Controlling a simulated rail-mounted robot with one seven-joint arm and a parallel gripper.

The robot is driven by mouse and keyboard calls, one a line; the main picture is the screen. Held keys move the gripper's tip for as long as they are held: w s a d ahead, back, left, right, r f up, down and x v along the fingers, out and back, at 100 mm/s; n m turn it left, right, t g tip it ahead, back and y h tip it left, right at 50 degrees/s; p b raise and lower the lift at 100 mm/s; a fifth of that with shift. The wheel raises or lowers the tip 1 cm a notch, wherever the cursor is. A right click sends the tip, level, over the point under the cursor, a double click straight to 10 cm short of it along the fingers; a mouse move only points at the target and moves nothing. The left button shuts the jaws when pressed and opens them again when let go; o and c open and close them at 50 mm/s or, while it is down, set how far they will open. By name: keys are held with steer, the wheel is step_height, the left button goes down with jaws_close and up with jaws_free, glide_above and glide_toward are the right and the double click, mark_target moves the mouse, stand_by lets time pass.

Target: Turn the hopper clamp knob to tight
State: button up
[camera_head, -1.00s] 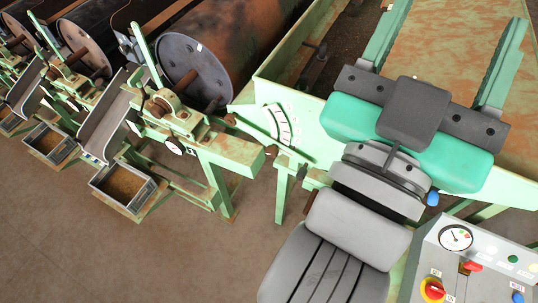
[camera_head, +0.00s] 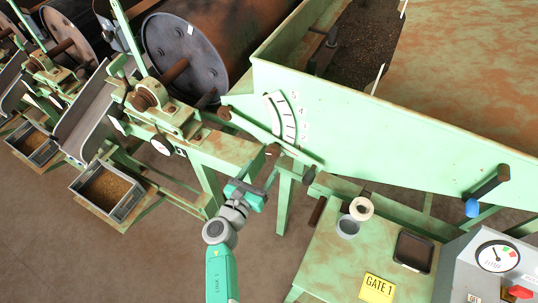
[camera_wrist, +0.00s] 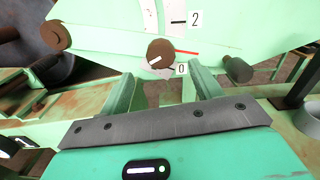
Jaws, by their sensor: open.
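A brown round knob (camera_head: 272,151) sits on the green hopper wall below the curved scale. I take it as the clamp knob. In the wrist view the knob (camera_wrist: 160,52) bears a short white mark tilted up to the right, beside the "0" label. A red pointer line runs to its right. My gripper (camera_head: 256,178) is below and left of the knob in the head view. In the wrist view my gripper (camera_wrist: 162,72) is open, with one finger on each side below the knob. It looks apart from the knob; the exact gap cannot be told.
A dark-ended lever handle (camera_wrist: 237,70) lies right of the knob, close to the right finger. A brown pivot (camera_wrist: 55,35) is at left. The green bench (camera_head: 335,250) holds a tape roll (camera_head: 361,208) and a dark tray (camera_head: 413,251). A blue-tipped crank (camera_head: 488,187) is at right.

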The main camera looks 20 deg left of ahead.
mark_target(271, 154)
steer(key=w, duration=0.2)
steer(key=w+b, duration=0.1)
steer(key=w, duration=0.4)
steer(key=shift+d+b, duration=0.3)
steer(key=shift+s, duration=0.1)
steer(key=c, duration=1)
